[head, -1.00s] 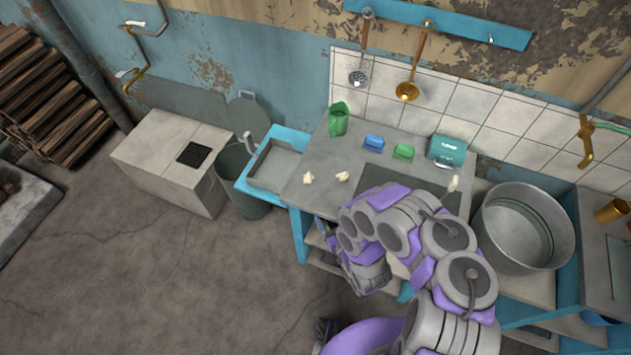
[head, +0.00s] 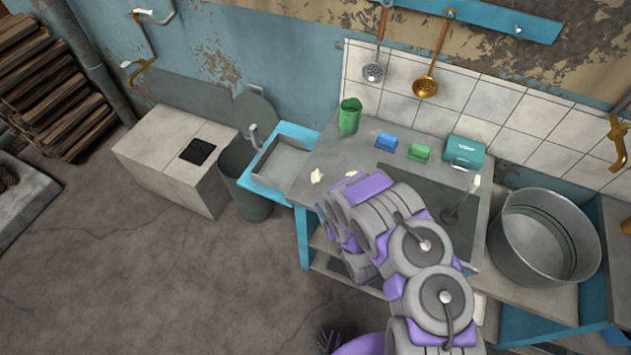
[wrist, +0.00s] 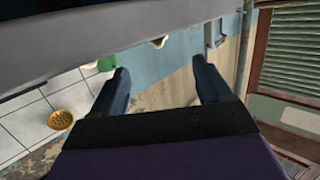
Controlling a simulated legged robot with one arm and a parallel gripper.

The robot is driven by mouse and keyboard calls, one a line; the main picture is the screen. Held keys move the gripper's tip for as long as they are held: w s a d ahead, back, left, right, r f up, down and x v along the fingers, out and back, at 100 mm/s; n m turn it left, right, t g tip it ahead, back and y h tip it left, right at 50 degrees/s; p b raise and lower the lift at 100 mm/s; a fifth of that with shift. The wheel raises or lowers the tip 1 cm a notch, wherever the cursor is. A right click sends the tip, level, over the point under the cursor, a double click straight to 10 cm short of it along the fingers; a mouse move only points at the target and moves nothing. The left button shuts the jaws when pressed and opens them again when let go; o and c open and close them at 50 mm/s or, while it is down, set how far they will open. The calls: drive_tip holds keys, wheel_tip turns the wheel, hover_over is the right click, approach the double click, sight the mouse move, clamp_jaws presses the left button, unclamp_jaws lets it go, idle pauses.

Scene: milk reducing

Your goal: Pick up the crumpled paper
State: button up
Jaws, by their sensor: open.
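Two small cream crumpled pieces, which look like paper, lie on the grey counter (head: 345,150) in the head view. One paper piece (head: 316,176) is near the sink, and the other (head: 351,173) is just right of it, close to my arm. In the wrist view, cream pieces show at the counter edge, one (wrist: 159,41) between and beyond my fingers and another (wrist: 90,65) further left. My gripper (wrist: 160,66) is open and empty, its two dark fingers apart. In the head view my arm hides the gripper.
A blue-rimmed sink (head: 262,184) is left, a large metal pot (head: 500,235) right. Ladles hang on the tiled wall.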

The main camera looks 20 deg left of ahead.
sight(319, 182)
drive_tip(key=shift+w+a+f+b, duration=0.3)
drive_tip(key=shift+w+b, duration=0.05)
drive_tip(key=shift+b, duration=0.1)
drive_tip(key=shift+w+a+b, duration=0.4)
drive_tip(key=shift+w+b, duration=0.2)
drive_tip(key=shift+b, duration=0.3)
drive_tip(key=b+x, duration=0.1)
drive_tip(key=x, duration=0.3)
drive_tip(key=shift+w+r+b, duration=0.1)
drive_tip(key=shift+b, duration=0.2)
drive_tip(key=shift+w+a+f+b, duration=0.3)
drive_tip(key=shift+w+a+b, duration=0.15)
drive_tip(key=shift+a, duration=0.1)
drive_tip(key=b+x, duration=0.2)
drive_tip(key=x, duration=0.1)
drive_tip(key=shift+f, duration=0.15)
drive_tip(key=shift+w+a+b, duration=0.3)
drive_tip(key=shift+b, duration=0.05)
drive_tip(key=c, duration=1.1)
